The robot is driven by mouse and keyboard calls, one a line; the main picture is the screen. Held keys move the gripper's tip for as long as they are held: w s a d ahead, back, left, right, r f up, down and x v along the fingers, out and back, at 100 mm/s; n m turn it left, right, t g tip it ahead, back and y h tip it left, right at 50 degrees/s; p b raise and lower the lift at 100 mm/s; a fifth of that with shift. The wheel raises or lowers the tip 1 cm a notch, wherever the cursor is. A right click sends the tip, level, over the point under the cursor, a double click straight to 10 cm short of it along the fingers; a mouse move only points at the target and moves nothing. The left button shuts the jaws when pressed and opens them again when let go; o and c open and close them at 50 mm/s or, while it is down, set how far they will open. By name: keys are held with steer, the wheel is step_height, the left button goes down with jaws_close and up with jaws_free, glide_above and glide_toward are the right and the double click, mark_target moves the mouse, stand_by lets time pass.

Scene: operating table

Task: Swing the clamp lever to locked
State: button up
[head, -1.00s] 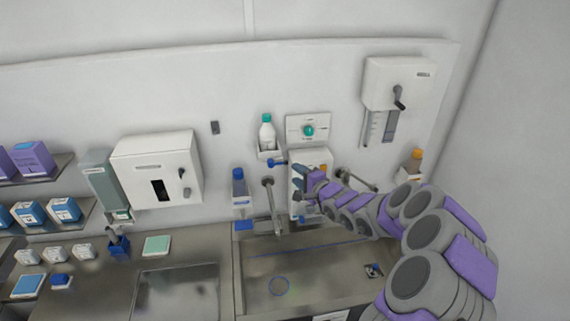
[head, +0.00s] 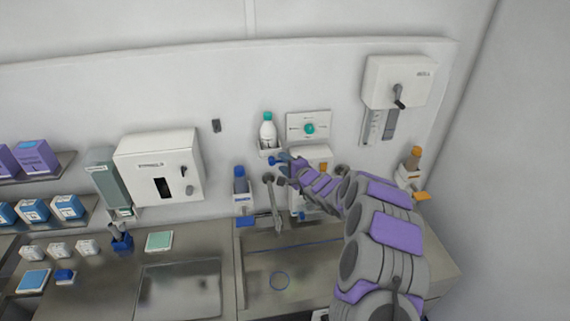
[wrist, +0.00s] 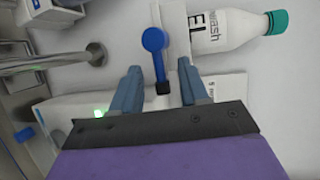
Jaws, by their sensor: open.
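The clamp lever is a short arm with a round blue knob (wrist: 153,40) and a dark base, seen in the wrist view. In the head view its blue end (head: 273,161) shows just left of my gripper (head: 284,166). In the wrist view my gripper (wrist: 159,72) is open, with one blue-grey finger on each side of the lever. The lever lies between the fingers, the knob reaching past their tips; I cannot tell whether either finger touches it. My arm hides much of the white wall unit (head: 318,155) behind it.
A white bottle with a green cap (head: 267,131) stands in a holder above the lever; it is close by in the wrist view (wrist: 240,30). A metal tap (head: 273,205) and a sink lie below. A green-knob panel (head: 308,127) is above.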

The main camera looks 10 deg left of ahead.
steer(key=shift+d, duration=0.1)
jaws_close()
steer(key=shift+f+b, duration=0.1)
steer(key=shift+b, duration=0.25)
steer(key=a+f+m+t+b, duration=0.2)
steer(key=m+t+b, duration=0.2)
steer(key=m+b, duration=0.5)
steer(key=s+a+f+m+t+b, duration=0.1)
steer(key=a+f+m+t+b, duration=0.1)
steer(key=m+b, duration=0.8)
steer(key=shift+f+m+t+b, duration=0.35)
steer(key=shift+t+b, duration=0.55)
steer(key=shift+b, duration=2)
steer(key=shift+s, duration=0.1)
